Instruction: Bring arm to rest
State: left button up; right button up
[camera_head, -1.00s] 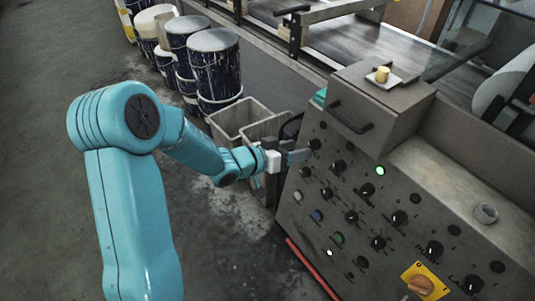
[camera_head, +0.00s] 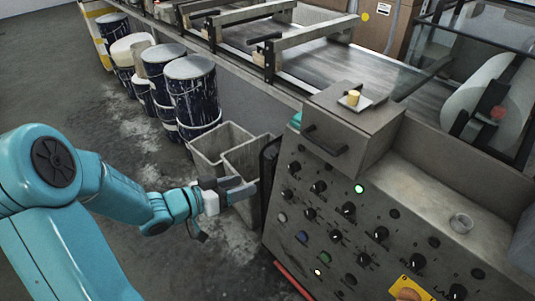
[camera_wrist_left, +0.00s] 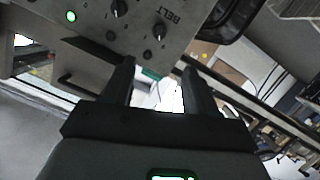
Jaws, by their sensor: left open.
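My left arm (camera_head: 120,195) comes in from the left in the head view, teal and bent at the elbow. Its left gripper (camera_head: 238,188) is open and empty, just left of the grey control panel (camera_head: 330,235) and in front of the grey bins. In the left wrist view the two dark fingers of the left gripper (camera_wrist_left: 157,85) stand apart with nothing between them. Beyond them the panel with its knobs (camera_wrist_left: 118,8) and a lit green lamp (camera_wrist_left: 71,16) shows. My right gripper is in neither view.
Grey bins (camera_head: 222,137) stand beside the panel, close behind the left gripper. Dark paint-stained drums (camera_head: 192,92) line the conveyor (camera_head: 320,60). A small yellow piece (camera_head: 353,97) sits on top of the panel box. The floor (camera_head: 60,85) at the left is open.

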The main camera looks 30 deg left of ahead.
pick_arm(q)
jog(key=w+d+r+m+g+h+p, duration=0.15)
jog(key=d+h+p, duration=0.3)
jog(key=d, duration=0.65)
jog(key=s+d+f+n+g+y+p, duration=0.1)
jog(key=d+f+n+g+y+p, duration=0.25)
jog(key=d+f, duration=0.55)
jog(key=s+d+f+g+y+p, duration=0.1)
jog(key=s+f+g+y+p, duration=0.1)
jog(key=s+f+g, duration=0.6)
jog(key=s+f, duration=0.2)
jog(key=s, duration=0.4)
jog(key=shift+s+d+f+g, duration=0.2)
jog(key=shift+g, duration=0.1)
jog(key=shift+w, duration=0.1)
